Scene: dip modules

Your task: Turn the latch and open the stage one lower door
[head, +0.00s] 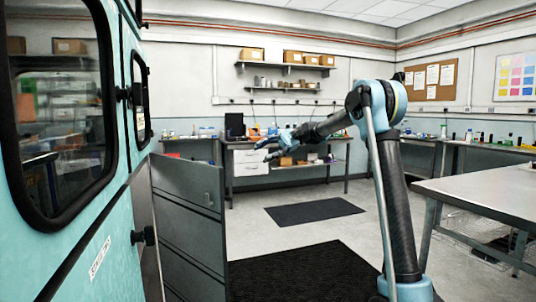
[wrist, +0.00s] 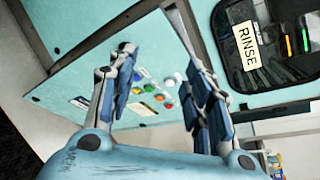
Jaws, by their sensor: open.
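In the head view a dark grey lower door panel (head: 188,222) stands swung out from the teal machine (head: 112,225), jutting into the aisle. A small handle or catch (head: 208,198) shows near its outer edge. A black latch knob (head: 144,236) sits on the teal side nearer to me, by a small label (head: 100,257) too small to read surely. My gripper (head: 272,147) is up beyond the door panel, apart from it. In the wrist view my gripper (wrist: 160,95) has its two fingers spread, with nothing between them.
The wrist view shows a teal panel with coloured buttons (wrist: 158,90) and a dark window with a RINSE label (wrist: 247,45). Black floor mats (head: 290,270) lie in the aisle. A steel table (head: 485,190) stands at right. A workbench (head: 255,160) lines the back wall.

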